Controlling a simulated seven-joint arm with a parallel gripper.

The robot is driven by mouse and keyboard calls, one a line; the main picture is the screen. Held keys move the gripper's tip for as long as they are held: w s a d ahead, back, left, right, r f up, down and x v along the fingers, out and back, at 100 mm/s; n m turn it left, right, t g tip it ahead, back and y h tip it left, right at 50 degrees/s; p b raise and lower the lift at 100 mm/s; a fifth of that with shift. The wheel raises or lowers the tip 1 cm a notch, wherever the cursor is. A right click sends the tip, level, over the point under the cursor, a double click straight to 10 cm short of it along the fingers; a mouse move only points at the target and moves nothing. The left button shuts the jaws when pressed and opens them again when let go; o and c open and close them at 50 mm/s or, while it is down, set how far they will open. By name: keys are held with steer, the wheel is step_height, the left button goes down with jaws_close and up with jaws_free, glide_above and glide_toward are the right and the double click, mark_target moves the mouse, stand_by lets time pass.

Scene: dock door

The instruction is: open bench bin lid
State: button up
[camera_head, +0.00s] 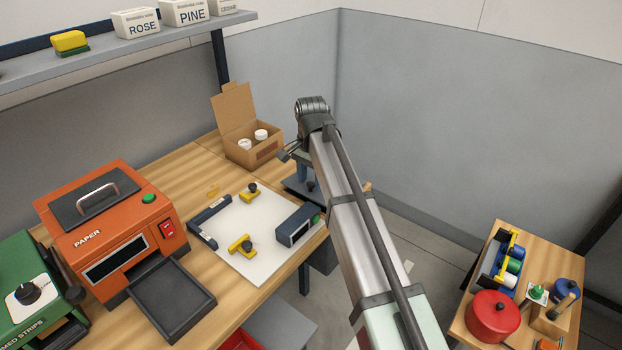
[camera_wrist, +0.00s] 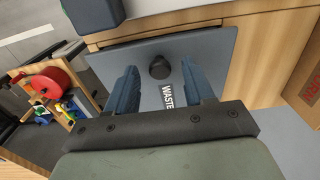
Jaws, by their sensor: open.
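The bench bin lid (camera_wrist: 210,55) is a flat grey-blue plate set in the wooden bench, with a round black knob (camera_wrist: 159,67) and a label reading WASTE. It looks closed. My gripper (camera_wrist: 158,77) is open, with one blue finger on each side of the knob in the wrist view. I cannot tell whether the fingers touch the knob or the lid. In the head view a dark part of the lid (camera_head: 293,189) shows at the bench's far right end, mostly hidden behind my arm.
A white board (camera_head: 248,262) with yellow-and-black pieces and a dark blue device (camera_head: 298,226) lies beside the lid. An open cardboard box (camera_head: 250,150) stands behind. An orange PAPER machine (camera_head: 110,230) is left. A side table with a red pot (camera_head: 492,317) stands right.

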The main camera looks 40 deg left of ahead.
steer(key=shift+f, duration=0.15)
jaws_close()
stand_by(0.5)
